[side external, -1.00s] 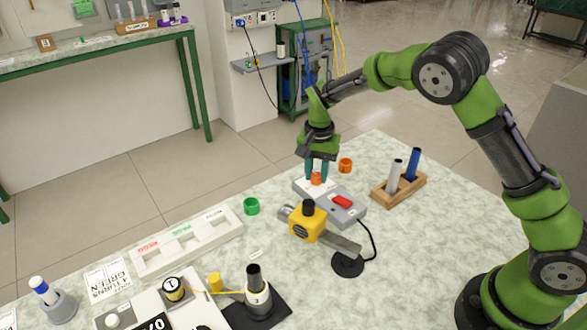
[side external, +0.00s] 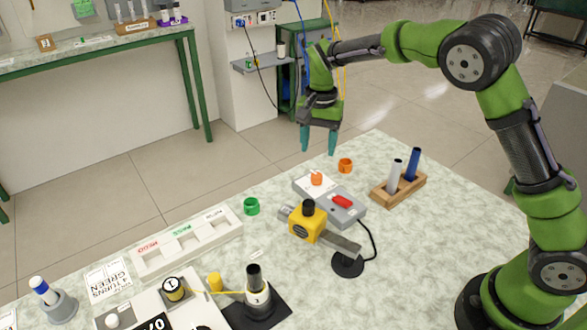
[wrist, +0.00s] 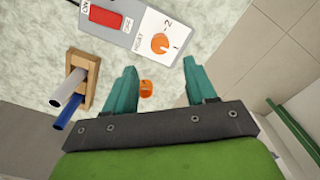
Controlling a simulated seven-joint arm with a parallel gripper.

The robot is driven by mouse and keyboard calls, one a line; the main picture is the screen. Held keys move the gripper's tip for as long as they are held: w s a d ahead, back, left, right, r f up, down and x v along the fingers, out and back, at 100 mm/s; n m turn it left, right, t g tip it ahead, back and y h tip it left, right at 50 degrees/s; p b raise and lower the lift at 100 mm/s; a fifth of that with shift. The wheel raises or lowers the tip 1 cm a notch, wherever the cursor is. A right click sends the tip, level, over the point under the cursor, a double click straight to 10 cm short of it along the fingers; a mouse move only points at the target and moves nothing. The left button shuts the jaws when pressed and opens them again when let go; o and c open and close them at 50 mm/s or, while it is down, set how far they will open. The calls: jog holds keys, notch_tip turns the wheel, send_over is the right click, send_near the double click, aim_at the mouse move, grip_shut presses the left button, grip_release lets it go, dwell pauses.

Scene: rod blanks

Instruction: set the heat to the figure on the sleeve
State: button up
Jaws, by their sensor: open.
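A grey control box (side external: 345,216) with a red switch lies on the table. On its white panel is an orange heat knob (side external: 316,179); in the wrist view the knob (wrist: 160,43) sits beside the word HEAT, with the figures 2 and 1 around its edge. I cannot tell for sure which figure its pointer faces. My gripper (side external: 318,152) is open and empty, above and apart from the knob; its two teal fingers also show in the wrist view (wrist: 160,66). A black-topped, pale-bodied upright piece (side external: 257,293) bears a small mark that I cannot read surely.
A yellow block (side external: 307,224) with a metal bar stands in front of the box. A wooden rack (side external: 388,196) holds a white and a blue rod at the right. Orange (side external: 345,165) and green (side external: 251,206) rings lie loose. A white sorting tray (side external: 190,240) is at left.

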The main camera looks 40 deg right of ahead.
notch_tip(320, 180, up, 8)
jog(key=shift+r, duration=0.25)
jog(key=s+r+n+t+y, duration=0.2)
jog(key=s+n+t, duration=0.4)
jog(key=s, duration=1.9)
jog(key=shift+s+r+n+t, duration=0.2)
jog(key=shift+r+n+t, duration=0.2)
jog(key=shift+r+t, duration=0.25)
